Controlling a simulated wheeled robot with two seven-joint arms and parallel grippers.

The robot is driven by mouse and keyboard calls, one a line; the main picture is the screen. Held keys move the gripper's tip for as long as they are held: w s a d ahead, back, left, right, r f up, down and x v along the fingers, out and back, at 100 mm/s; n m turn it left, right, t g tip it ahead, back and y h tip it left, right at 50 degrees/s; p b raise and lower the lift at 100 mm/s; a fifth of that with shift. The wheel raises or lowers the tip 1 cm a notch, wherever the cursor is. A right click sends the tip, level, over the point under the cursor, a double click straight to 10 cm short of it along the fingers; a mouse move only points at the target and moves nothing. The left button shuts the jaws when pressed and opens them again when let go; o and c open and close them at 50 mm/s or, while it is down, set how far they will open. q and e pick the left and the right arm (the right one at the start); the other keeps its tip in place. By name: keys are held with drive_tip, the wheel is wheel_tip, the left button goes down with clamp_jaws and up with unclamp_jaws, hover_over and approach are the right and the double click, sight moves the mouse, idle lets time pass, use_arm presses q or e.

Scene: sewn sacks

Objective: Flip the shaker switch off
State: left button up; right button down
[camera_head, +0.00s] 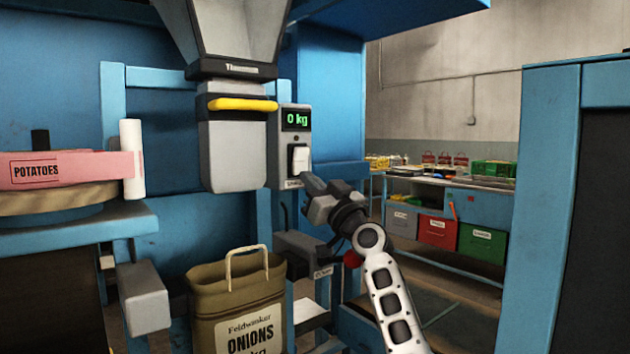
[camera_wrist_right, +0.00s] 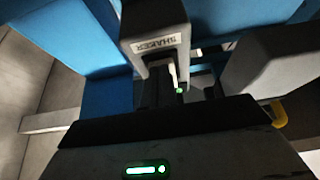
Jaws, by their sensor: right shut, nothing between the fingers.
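The shaker switch (camera_head: 298,158) is a white rocker on the grey control box (camera_head: 288,116), under the green "0 kg" display. A SHAKER label sits at the box's lower edge, partly behind my gripper. In the right wrist view the box carries the SHAKER label (camera_wrist_right: 156,45) upside down, with the white switch (camera_wrist_right: 173,74) seen nearly edge-on and a small green light beside it. My right gripper (camera_head: 308,186) is shut and empty, its tips just below the switch; I cannot tell whether they touch the box. My left gripper is not in view.
A grey hopper spout (camera_head: 235,145) with a yellow bar hangs left of the box. An open onion sack (camera_head: 240,300) stands below it. A potatoes sack (camera_head: 75,172) lies at left. A blue post (camera_head: 550,200) stands at right; a workbench with coloured bins is behind.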

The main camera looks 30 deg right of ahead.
sight(305, 154)
drive_tip(key=r, duration=0.3)
drive_tip(key=shift+s+d+r+p, duration=0.2)
drive_tip(key=shift+s+r+p, duration=0.1)
drive_tip(key=shift+r+p, duration=0.1)
drive_tip(key=s+a+r, duration=0.7)
drive_tip(key=s+r, duration=0.2)
drive_tip(key=s, duration=0.2)
drive_tip(key=shift+s+a, duration=0.2)
drive_tip(key=shift+a, duration=0.1)
